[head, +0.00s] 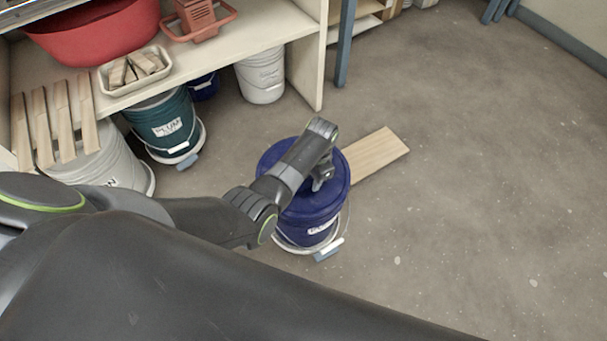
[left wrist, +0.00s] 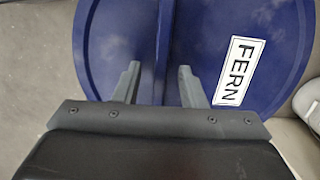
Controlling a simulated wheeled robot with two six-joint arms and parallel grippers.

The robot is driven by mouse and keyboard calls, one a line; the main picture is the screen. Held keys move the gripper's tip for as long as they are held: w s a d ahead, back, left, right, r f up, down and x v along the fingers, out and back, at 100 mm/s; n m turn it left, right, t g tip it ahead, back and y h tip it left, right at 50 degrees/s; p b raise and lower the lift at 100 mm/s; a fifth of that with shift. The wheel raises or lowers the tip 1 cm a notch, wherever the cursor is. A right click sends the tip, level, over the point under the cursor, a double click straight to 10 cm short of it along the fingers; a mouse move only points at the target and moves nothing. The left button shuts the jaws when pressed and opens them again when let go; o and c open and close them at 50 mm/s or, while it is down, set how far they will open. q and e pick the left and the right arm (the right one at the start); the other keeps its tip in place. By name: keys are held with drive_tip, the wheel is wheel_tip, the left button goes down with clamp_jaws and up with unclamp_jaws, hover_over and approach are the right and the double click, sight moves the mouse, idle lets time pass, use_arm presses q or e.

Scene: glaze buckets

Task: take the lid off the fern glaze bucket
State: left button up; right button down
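The fern glaze bucket (head: 304,234) stands on the floor, dark blue with a white label and a wire handle. Its blue lid (head: 271,158) is on top; in the left wrist view the lid (left wrist: 110,40) carries a "FERN" label (left wrist: 239,71) and a raised ridge (left wrist: 162,50). My left gripper (head: 320,182) is over the lid, pointing down. In the left wrist view its fingers (left wrist: 159,80) are apart, one on each side of the ridge, with gaps between. Whether the fingertips touch the lid is unclear. My right gripper is not in view.
A wooden board (head: 380,152) lies on the floor beside the bucket. A teal bucket (head: 165,125), a white bucket (head: 261,78) and another pale bucket (head: 110,165) stand under the shelf (head: 240,35). The floor at right is clear.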

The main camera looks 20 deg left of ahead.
use_arm(q)
drive_tip(key=shift+f, duration=0.1)
clamp_jaws()
idle(0.5)
